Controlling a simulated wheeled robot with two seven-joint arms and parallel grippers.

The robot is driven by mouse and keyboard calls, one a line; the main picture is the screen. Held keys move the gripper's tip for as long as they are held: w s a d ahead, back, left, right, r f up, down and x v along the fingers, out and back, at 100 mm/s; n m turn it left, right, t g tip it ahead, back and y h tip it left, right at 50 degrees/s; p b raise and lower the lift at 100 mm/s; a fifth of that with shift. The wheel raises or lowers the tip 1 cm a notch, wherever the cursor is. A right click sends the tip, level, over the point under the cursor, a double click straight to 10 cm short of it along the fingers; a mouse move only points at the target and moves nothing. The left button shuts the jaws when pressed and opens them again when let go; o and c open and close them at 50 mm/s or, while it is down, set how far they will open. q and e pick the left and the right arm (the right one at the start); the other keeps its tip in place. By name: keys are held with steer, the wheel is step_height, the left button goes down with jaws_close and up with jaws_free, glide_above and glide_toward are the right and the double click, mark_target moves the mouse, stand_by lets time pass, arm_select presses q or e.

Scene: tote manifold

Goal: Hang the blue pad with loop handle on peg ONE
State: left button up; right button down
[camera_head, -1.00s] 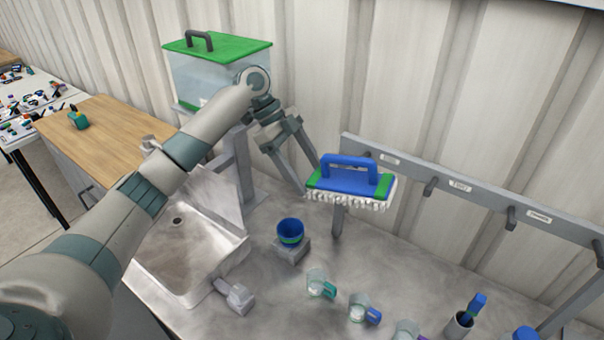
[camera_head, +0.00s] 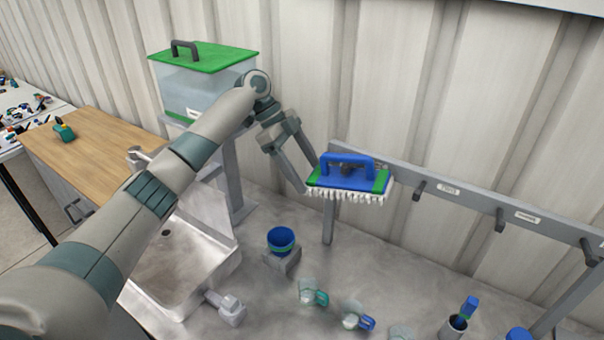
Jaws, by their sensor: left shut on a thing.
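The blue pad (camera_head: 348,184) has a blue loop handle, green ends and white bristles underneath. It is held up in front of the left part of the grey peg rail (camera_head: 470,199). My left gripper (camera_head: 309,177) is shut on the pad at its left end. Peg ONE and its label are mostly hidden behind the pad; something dark shows through the loop, but I cannot tell whether the loop is around the peg. The pegs labelled TWO (camera_head: 419,190) and THREE (camera_head: 500,220) show empty to the right. My right gripper is not in view.
A blue cup (camera_head: 281,239) stands on a small grey block below the pad. Clear mugs (camera_head: 312,292) and a holder with a blue-handled item (camera_head: 458,322) stand along the front. A sink (camera_head: 180,260) and a green-lidded tank (camera_head: 205,75) are at left.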

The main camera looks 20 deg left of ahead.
arm_select(q)
steer(key=shift+w+d+b, duration=0.1)
steer(key=shift+w+b, duration=0.2)
steer(key=shift+w, duration=0.75)
steer(key=shift+w+d+f, duration=0.1)
steer(key=shift+w, duration=0.15)
steer(key=shift+c, duration=0.5)
steer(key=o, duration=1.5)
steer(key=shift+c, duration=0.2)
steer(key=shift+s+r, duration=0.1)
steer(key=shift+r, duration=0.1)
steer(key=c, duration=0.3)
